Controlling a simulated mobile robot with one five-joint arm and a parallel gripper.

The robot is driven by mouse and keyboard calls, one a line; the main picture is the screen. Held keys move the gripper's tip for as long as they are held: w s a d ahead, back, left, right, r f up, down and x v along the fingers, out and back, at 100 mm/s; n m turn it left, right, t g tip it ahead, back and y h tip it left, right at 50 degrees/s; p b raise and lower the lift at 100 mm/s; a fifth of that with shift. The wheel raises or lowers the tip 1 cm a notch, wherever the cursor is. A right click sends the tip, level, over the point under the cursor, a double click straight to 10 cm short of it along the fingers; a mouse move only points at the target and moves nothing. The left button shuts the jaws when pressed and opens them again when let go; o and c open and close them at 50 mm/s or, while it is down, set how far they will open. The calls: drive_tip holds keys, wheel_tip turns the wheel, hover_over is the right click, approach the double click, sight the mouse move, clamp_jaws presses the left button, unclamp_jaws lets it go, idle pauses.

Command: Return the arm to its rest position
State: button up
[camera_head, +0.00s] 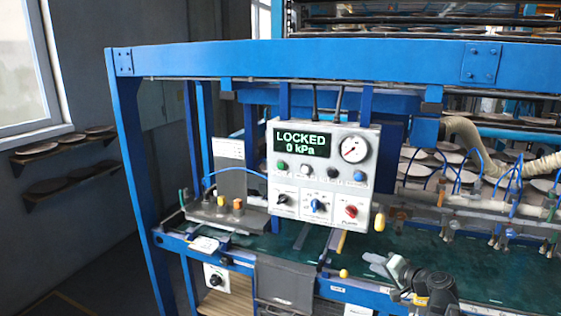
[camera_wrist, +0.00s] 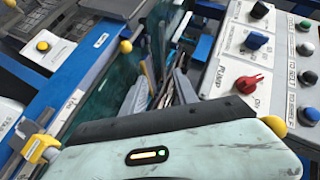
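My gripper (camera_head: 376,264) is at the lower right of the head view, above the green bed and the blue front rail, below and right of the control panel (camera_head: 325,165). Its fingers are small there, and no held object shows. The panel's display (camera_head: 302,143) reads LOCKED, 0 kPa. The red knob (camera_head: 351,211) and blue knob (camera_head: 318,206) sit low on the panel. The red knob (camera_wrist: 249,82) also shows right of my wrist.
The blue frame's top beam (camera_head: 300,60) spans above the panel. A row of hoses and fittings (camera_head: 480,205) lies behind my arm at right. Yellow-knobbed parts (camera_wrist: 126,46) and a blue rail (camera_wrist: 88,55) are left in the wrist view. Wall shelves (camera_head: 60,165) stand far left.

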drive_tip(key=s+a+f+n+g, duration=0.5)
drive_tip(key=a+f+g, duration=0.3)
drive_tip(key=a, duration=0.4)
drive_tip(key=s+a+f+n+g+h, duration=0.1)
drive_tip(key=s+f+g+h, duration=0.3)
drive_tip(key=s, duration=0.6)
wheel_tip(320, 180, down, 3)
drive_tip(key=shift+a+f+n+h, duration=0.15)
drive_tip(key=shift+a+n+h, duration=0.25)
drive_tip(key=shift+n+h, duration=0.45)
